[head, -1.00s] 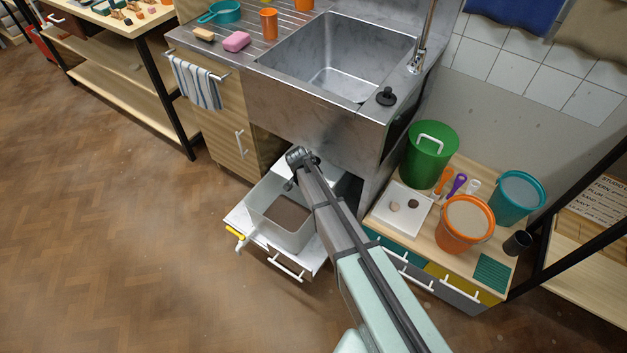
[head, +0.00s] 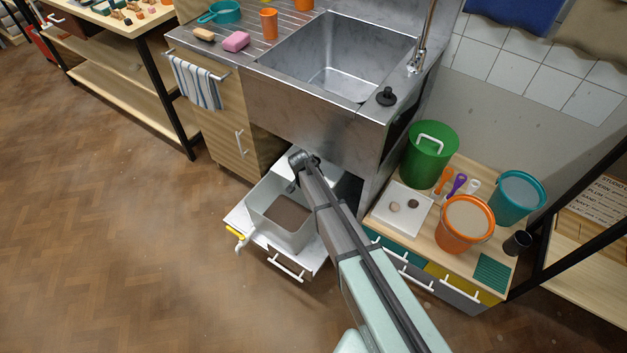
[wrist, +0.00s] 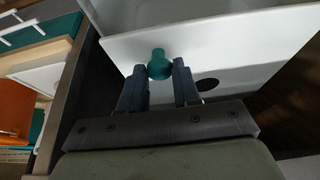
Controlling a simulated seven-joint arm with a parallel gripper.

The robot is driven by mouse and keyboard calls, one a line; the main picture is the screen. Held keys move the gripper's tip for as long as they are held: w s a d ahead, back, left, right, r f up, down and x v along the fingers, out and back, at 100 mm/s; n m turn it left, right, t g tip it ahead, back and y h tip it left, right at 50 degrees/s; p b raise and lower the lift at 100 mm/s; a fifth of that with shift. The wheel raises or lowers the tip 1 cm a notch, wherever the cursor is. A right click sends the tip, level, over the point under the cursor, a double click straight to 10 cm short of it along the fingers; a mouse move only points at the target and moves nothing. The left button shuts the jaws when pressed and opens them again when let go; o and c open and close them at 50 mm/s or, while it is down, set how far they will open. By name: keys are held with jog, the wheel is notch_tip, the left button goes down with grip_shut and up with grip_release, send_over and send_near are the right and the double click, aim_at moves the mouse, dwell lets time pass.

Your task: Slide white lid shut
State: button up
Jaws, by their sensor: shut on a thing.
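In the wrist view, the white lid (wrist: 235,50) is a broad pale panel with a small round teal knob (wrist: 158,65). My gripper (wrist: 158,72) has one finger on each side of the knob and is shut on it. In the head view, a pale grey bin (head: 264,222) sits in the pulled-out unit under the sink. Its top is at least partly open, with a brown surface showing inside. My wrist end is at the bin's far side. My arm hides my fingers, the knob and most of the lid in the head view.
The steel sink (head: 335,65) overhangs the bin's far side. To the right, a low cabinet holds a green bucket (head: 428,150), an orange bucket (head: 465,225), a teal bucket (head: 517,197) and a white tray (head: 399,220). The floor (head: 130,250) at the left is clear.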

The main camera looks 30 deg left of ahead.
grip_shut()
jog(key=shift+s, duration=0.1)
jog(key=s, duration=1.9)
jog(key=shift+s, duration=0.15)
jog(key=o, duration=0.7)
grip_release()
jog(key=v, duration=1.3)
jog(key=shift+s+r, duration=0.15)
jog(key=shift+r, duration=0.2)
